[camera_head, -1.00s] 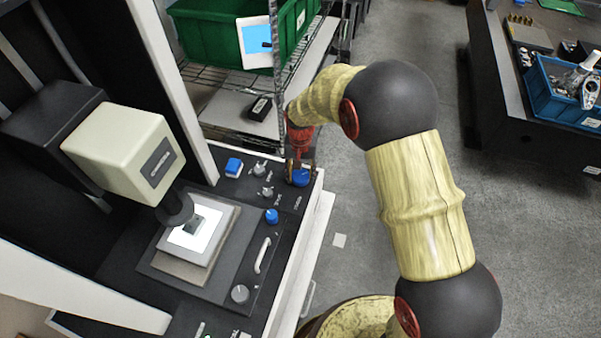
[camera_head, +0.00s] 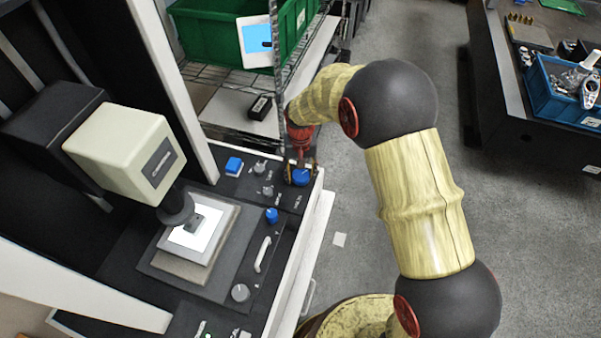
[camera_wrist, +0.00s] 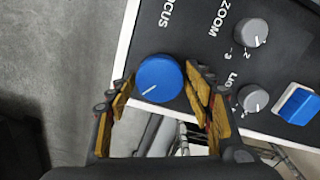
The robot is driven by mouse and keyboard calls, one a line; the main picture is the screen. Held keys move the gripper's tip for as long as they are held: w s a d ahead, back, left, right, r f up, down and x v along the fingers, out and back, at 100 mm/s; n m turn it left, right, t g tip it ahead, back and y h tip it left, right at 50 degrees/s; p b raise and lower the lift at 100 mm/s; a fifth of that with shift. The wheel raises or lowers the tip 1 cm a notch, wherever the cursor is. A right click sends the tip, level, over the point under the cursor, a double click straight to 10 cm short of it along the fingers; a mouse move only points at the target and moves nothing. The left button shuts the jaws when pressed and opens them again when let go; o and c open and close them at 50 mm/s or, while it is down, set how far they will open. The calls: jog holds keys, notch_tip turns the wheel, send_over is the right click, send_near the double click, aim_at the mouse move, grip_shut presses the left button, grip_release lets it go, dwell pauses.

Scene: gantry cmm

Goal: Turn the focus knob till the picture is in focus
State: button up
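The blue focus knob (camera_wrist: 160,78) has a white pointer line and sits beside the printed word FOCUS, at the panel's edge. It also shows in the head view (camera_head: 301,177), under my gripper (camera_head: 301,163). In the wrist view my gripper (camera_wrist: 160,72) has one finger on each side of the knob, with slim gaps at the fingertips; firm contact cannot be made out. A white-framed screen (camera_head: 247,57) at the green bin shows a blue picture with a small dark shape. It is too small to judge sharpness.
Grey zoom (camera_wrist: 251,32) and light (camera_wrist: 252,98) knobs and a blue square button (camera_wrist: 298,105) are close to the focus knob. The cream measuring head (camera_head: 118,150) stands over a lit stage at left. A wire shelf (camera_head: 205,130) is behind my gripper.

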aim_at(301, 174)
jog(key=shift+o, duration=1)
notch_tip(301, 174, up, 12)
dwell(0.4)
jog(key=s+d+r+t+b, duration=0.2)
jog(key=s+d+r, duration=0.2)
jog(key=s, duration=0.5)
jog(key=s+d+r+t+b, duration=0.1)
jog(key=s+d+r+b, duration=0.1)
jog(key=s+d+r, duration=0.2)
jog(key=s+d+r+t+b, duration=0.2)
jog(key=s+d+r, duration=0.3)
jog(key=s, duration=0.9)
jog(key=d, duration=0.3)
jog(key=shift+s+d+t, duration=0.3)
jog(key=shift+s+d, duration=0.05)
